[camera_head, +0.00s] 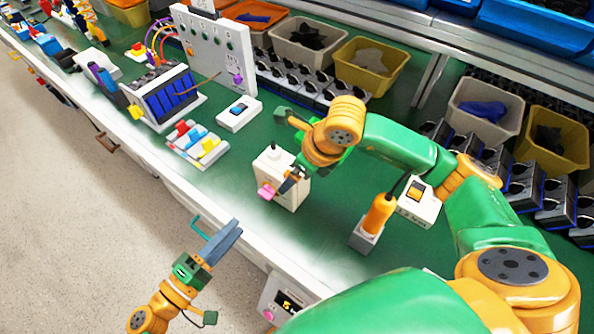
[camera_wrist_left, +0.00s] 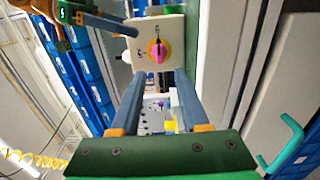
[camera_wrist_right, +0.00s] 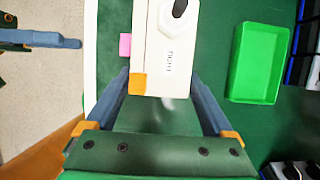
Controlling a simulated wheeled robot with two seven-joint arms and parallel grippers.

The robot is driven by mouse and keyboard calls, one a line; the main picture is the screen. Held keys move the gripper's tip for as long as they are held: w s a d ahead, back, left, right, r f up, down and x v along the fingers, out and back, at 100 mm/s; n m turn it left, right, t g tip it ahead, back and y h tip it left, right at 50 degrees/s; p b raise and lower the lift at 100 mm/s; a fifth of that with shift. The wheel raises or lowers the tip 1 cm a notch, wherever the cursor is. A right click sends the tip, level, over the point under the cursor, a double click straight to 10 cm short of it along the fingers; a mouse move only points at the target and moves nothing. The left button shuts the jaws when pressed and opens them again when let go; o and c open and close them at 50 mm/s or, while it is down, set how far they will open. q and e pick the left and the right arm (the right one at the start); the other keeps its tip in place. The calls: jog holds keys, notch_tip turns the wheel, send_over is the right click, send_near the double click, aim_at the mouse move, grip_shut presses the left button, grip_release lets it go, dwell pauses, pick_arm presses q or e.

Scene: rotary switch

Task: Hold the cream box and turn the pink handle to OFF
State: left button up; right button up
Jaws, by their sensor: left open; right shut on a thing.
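The cream box (camera_head: 271,165) stands near the front edge of the green bench. Its pink handle (camera_head: 266,191) faces the front edge. In the left wrist view the box front (camera_wrist_left: 176,25) shows the pink handle (camera_wrist_left: 158,50) on a yellow dial, lined up roughly vertically; the small labels around it are too blurred to read surely. My right gripper (camera_head: 293,180) is shut on the box, with its fingers on either side in the right wrist view (camera_wrist_right: 166,105). My left gripper (camera_head: 228,240) is open and empty, in front of the bench edge, apart from the handle.
An orange-handled tool (camera_head: 378,213) and a white switch box (camera_head: 416,203) stand right of the cream box. A white rocker switch (camera_head: 238,113) and a tray of coloured blocks (camera_head: 197,146) lie left. A green tray (camera_wrist_right: 258,65) shows in the right wrist view.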

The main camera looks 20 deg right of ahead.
aim_at(263, 198)
pick_arm(q)
jog(key=x, duration=0.9)
jog(key=shift+a, duration=0.1)
grip_shut()
dwell(1.1)
